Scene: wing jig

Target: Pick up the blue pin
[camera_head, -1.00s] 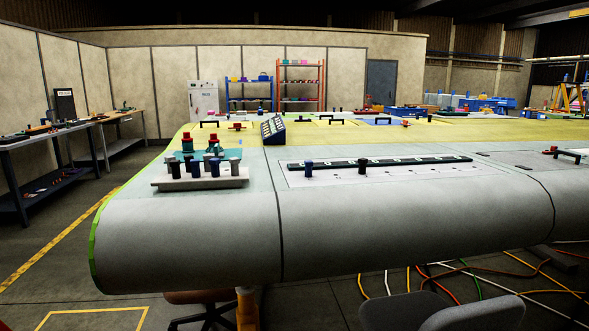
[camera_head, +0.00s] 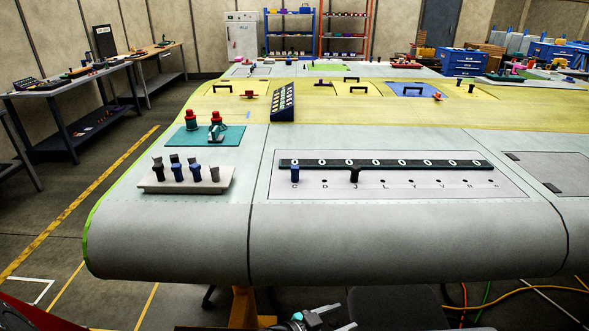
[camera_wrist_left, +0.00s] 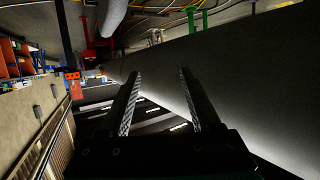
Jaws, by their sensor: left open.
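On the wing's grey surface, a pale pin block (camera_head: 186,187) at the left holds several upright pins. Among them are a blue pin (camera_head: 178,173) and another blue pin (camera_head: 195,173), with black and grey pins beside them. One more blue pin (camera_head: 294,174) stands upright at the left end of the lettered strip panel, near the letter C. My left gripper (camera_head: 345,318) shows only partly at the bottom edge, below and in front of the wing, far from the pins. In the left wrist view the left gripper (camera_wrist_left: 158,75) is open and empty. My right gripper is not in view.
A black pin (camera_head: 354,175) stands in the strip panel (camera_head: 440,182). A teal mat (camera_head: 232,136) with red-topped tools lies behind the pin block. A dark sloped box (camera_head: 284,102) stands farther back. The wing's rounded front edge (camera_head: 400,235) lies between my left gripper and the pins.

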